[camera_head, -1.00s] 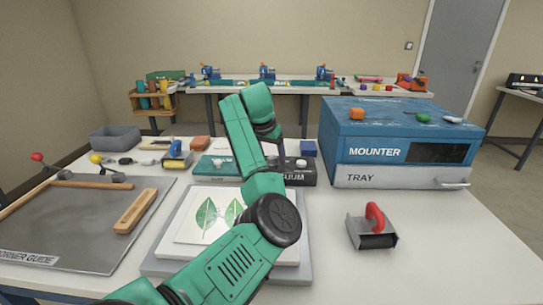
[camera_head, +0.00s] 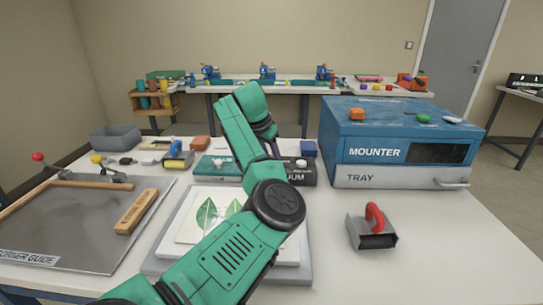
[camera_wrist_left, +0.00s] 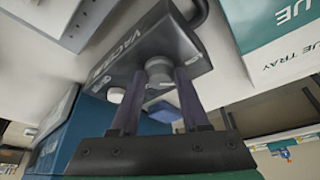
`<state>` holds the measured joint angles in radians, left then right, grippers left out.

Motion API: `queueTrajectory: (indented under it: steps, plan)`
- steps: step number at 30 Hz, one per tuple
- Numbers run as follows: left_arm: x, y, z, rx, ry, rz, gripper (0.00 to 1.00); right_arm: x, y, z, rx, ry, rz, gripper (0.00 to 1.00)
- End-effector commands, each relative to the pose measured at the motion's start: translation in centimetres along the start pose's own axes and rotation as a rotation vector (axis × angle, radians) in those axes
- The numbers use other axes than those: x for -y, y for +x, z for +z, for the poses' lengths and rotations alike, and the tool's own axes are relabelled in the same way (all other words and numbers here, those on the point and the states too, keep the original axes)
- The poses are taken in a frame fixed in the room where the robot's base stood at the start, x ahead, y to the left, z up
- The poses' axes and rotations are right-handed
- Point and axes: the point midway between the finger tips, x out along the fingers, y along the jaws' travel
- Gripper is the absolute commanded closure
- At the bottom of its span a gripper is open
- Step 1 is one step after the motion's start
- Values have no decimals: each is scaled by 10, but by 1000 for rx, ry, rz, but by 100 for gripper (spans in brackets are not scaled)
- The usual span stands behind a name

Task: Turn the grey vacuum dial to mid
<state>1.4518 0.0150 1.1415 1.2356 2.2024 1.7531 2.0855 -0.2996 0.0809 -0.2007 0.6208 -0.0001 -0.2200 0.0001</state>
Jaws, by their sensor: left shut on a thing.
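The dark vacuum box (camera_head: 303,174) stands behind the white mounting board, partly hidden by my left arm. In the left wrist view the box (camera_wrist_left: 150,38) shows its "VACUUM" lettering. The grey vacuum dial (camera_wrist_left: 157,65) sits on its face, between the fingertips of my left gripper (camera_wrist_left: 160,76), which is shut on it. The dial's pointer and setting marks cannot be read. A second, pale knob (camera_wrist_left: 116,95) is beside it on the box. In the head view the dial and gripper are hidden behind my arm. My right gripper is not in view.
The teal glue tray (camera_head: 217,166) is left of the vacuum box. The blue mounter (camera_head: 400,135) stands close on its right. A board with a leaf print (camera_head: 208,212) lies in front, under my arm. A red-handled roller (camera_head: 373,228) sits on open table at right.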

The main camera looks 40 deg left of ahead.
Motion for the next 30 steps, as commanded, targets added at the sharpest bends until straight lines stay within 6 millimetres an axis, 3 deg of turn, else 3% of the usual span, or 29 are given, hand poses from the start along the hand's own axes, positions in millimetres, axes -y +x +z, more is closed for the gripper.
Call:
queueTrajectory:
  steps: [18, 30]
  plan:
    - [4, -6, -4, -3, 519, 216, 100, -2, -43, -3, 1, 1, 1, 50]
    - [5, -3, -4, -5, 716, 295, 100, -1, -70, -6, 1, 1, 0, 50]
